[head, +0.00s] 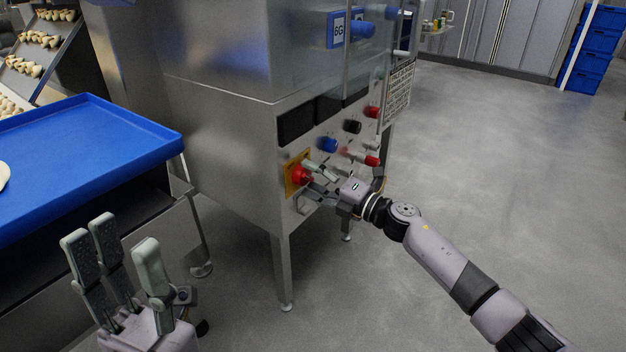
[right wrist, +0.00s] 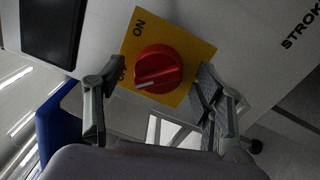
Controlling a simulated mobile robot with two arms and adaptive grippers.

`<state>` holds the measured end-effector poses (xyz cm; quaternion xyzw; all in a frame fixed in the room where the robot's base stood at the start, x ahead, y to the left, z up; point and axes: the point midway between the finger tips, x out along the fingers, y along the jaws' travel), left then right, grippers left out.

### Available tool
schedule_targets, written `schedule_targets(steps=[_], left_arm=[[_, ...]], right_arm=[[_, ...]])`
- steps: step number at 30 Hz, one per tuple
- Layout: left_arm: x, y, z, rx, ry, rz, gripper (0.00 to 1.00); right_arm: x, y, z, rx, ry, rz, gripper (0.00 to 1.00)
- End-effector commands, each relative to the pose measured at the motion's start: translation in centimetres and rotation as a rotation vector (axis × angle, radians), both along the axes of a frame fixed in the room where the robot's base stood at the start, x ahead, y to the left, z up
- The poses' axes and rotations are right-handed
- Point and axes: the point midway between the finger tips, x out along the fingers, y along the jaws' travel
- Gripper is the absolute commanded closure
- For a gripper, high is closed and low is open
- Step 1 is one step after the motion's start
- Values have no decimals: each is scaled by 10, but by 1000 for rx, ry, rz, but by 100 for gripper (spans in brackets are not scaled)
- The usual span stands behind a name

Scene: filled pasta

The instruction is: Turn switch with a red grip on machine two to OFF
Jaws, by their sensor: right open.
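The red-grip switch (head: 301,176) sits on a yellow plate on the steel machine's front panel. In the right wrist view the round red knob (right wrist: 158,70) fills the middle of its yellow plate (right wrist: 200,50). "ON" is printed at the plate's upper left, and other lettering is partly hidden by a finger. A pale mark on the knob points to the lower left. My right gripper (head: 318,180) is open, with its fingers on either side of the knob; I cannot tell whether they touch it. My left gripper (head: 118,265) is open and empty at the lower left.
The machine (head: 215,130) carries a blue knob (head: 328,145), a black knob (head: 352,126) and further red controls (head: 372,161) beside the switch. A blue tray (head: 100,150) stands at the left. The floor at the right is clear, with blue crates (head: 594,50) far back.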

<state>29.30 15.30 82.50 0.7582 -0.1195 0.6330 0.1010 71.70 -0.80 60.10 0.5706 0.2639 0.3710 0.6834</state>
Motion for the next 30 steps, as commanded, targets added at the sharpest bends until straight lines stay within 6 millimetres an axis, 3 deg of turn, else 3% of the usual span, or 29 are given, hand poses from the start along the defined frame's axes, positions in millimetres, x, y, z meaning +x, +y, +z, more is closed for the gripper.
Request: schedule_targets(steps=[8, 21, 30], left_arm=[[1, 0, -2, -1, 7, 2, 60], [1, 0, -1, 1, 3, 0, 60], [1, 0, -1, 2, 2, 0, 60]], right_arm=[[-4, -7, -1, 1, 1, -2, 37], [-54, -75, -7, -1, 2, -1, 37], [-70, -97, -7, 1, 1, -1, 37]])
